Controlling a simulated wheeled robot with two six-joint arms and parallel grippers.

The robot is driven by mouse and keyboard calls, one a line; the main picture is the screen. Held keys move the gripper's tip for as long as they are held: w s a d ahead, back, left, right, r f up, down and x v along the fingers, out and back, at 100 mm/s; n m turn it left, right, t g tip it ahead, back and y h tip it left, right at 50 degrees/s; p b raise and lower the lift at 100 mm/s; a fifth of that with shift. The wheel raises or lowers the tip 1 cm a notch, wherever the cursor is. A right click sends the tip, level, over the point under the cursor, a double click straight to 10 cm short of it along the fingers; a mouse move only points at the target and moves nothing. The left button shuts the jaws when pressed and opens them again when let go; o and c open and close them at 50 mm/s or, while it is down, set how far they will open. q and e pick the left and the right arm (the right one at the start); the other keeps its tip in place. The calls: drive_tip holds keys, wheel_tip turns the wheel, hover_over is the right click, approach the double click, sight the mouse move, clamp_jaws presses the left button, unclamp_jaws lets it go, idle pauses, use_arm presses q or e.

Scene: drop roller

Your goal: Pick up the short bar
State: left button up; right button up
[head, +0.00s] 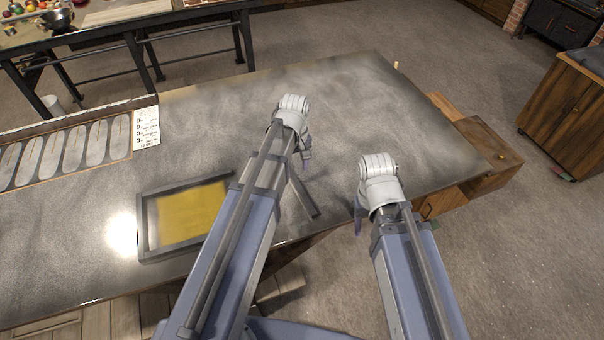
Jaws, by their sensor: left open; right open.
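A short dark grey bar (304,197) lies slanted on the grey table (345,100) near its front edge. Its upper end is partly hidden by my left arm. My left gripper (306,166) is open and empty, just above and beside the bar's upper end in the picture. My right gripper (359,217) is open and empty near the table's front edge, to the right of the bar. Its fingers are partly hidden by its wrist.
A dark frame with a yellow panel (190,213) lies left of my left arm. A rack of grey oval pieces (65,147) and a printed card (146,128) are at the left. The table's far right area is clear. A wooden cabinet (568,105) stands apart at right.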

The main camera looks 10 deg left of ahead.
sight(298, 185)
use_arm(q)
drive_tip(key=shift+w, duration=0.55)
drive_tip(key=shift+s+f+b, duration=0.15)
drive_tip(key=shift+s+b, duration=0.1)
drive_tip(key=shift+b, duration=0.05)
wheel_tip(298, 185, down, 2)
drive_tip(key=shift+w+f+b, duration=0.15)
drive_tip(key=shift+f+b, duration=0.05)
drive_tip(key=shift+b, duration=0.9)
drive_tip(key=shift+r, duration=0.1)
use_arm(e)
drive_tip(key=f, duration=0.2)
drive_tip(key=shift+w+f, duration=0.3)
drive_tip(key=shift+w, duration=0.1)
use_arm(q)
drive_tip(key=f+b, duration=0.5)
drive_tip(key=shift+s+d+f, duration=0.15)
drive_tip(key=shift+s+d, duration=0.15)
drive_tip(key=shift+s, duration=0.1)
use_arm(e)
wheel_tip(298, 185, down, 5)
drive_tip(key=shift+f, duration=0.1)
use_arm(q)
clamp_jaws()
